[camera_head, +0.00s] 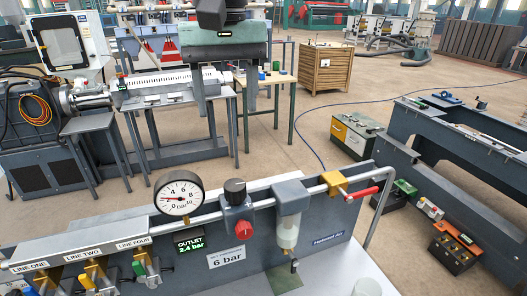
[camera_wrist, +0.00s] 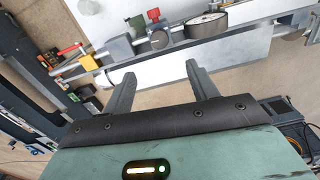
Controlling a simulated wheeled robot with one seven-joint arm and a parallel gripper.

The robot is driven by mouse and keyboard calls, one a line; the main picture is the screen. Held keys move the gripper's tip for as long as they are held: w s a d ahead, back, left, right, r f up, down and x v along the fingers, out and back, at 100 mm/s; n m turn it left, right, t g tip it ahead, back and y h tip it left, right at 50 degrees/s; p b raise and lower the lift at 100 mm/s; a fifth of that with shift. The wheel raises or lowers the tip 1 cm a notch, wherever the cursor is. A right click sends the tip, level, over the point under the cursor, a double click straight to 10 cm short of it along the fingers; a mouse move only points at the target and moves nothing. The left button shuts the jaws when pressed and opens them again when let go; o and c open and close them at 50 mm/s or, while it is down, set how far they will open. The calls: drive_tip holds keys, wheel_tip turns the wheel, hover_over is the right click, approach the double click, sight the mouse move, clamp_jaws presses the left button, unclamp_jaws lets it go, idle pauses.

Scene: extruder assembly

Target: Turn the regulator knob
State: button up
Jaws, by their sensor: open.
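The regulator (camera_head: 238,209) is a grey block on the air rail, with a black knob (camera_head: 235,187) on top and a red knob (camera_head: 238,228) on its front. I cannot tell which is the regulator knob. In the wrist view the black knob (camera_wrist: 158,40) and red knob (camera_wrist: 153,15) lie beyond the fingertips. The round gauge (camera_head: 181,193) has its needle low on the left. A green display (camera_head: 190,243) reads OUTLET 2.4 bar; a label (camera_head: 226,257) reads 6 bar. My gripper (camera_head: 225,112) is open and empty, above and apart from the knobs.
Right of the regulator stand a grey filter with a clear bowl (camera_head: 288,232) and a yellow valve (camera_head: 334,184) with a red handle (camera_head: 361,194). Line valves (camera_head: 88,278) sit at the lower left. A bench and machine stand behind; floor between is mostly clear.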

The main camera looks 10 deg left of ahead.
drive_tip(key=p, duration=0.3)
approach(235, 185)
wheel_tip(235, 185, down, 10)
drive_tip(key=shift+r, duration=0.15)
drive_tip(key=c, duration=1)
